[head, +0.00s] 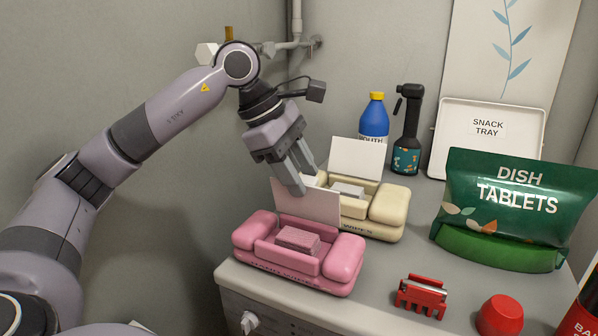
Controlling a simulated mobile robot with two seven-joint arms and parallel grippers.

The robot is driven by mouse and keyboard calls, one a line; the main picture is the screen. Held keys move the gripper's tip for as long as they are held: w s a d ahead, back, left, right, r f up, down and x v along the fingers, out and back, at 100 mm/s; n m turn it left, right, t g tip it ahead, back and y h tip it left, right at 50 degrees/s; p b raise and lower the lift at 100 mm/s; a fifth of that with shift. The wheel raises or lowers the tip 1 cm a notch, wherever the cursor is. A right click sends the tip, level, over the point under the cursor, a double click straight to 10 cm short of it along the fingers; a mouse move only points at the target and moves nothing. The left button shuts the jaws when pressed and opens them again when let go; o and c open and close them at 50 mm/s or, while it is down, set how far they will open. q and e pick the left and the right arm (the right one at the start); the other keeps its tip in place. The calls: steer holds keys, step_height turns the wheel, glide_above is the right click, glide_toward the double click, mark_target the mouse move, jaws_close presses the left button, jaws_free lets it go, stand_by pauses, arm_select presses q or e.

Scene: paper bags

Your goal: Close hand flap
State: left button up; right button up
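A pink wipes pack (343,262) sits on the near left of the counter. Its pale flap (314,205) stands up at the back of its opening, and a pink block of wipes (298,240) shows inside. My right gripper is out of view.
A blue bottle (374,118) and a black spray bottle (407,135) stand behind the packs. A snack tray (487,155) leans on the wall. A green dish tablets bag (510,200), red clip (421,296) and red round object (499,316) are at right. Counter between is clear.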

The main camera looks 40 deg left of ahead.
arm_select(q)
steer(key=shift+o, duration=0.2)
steer(key=shift+r, duration=0.15)
steer(key=shift+s+a+r, duration=0.1)
steer(key=shift+r, duration=0.2)
steer(key=p+v, duration=0.1)
steer(key=v, duration=0.5)
steer(key=shift+a+r, duration=0.1)
steer(key=shift+c, duration=0.3)
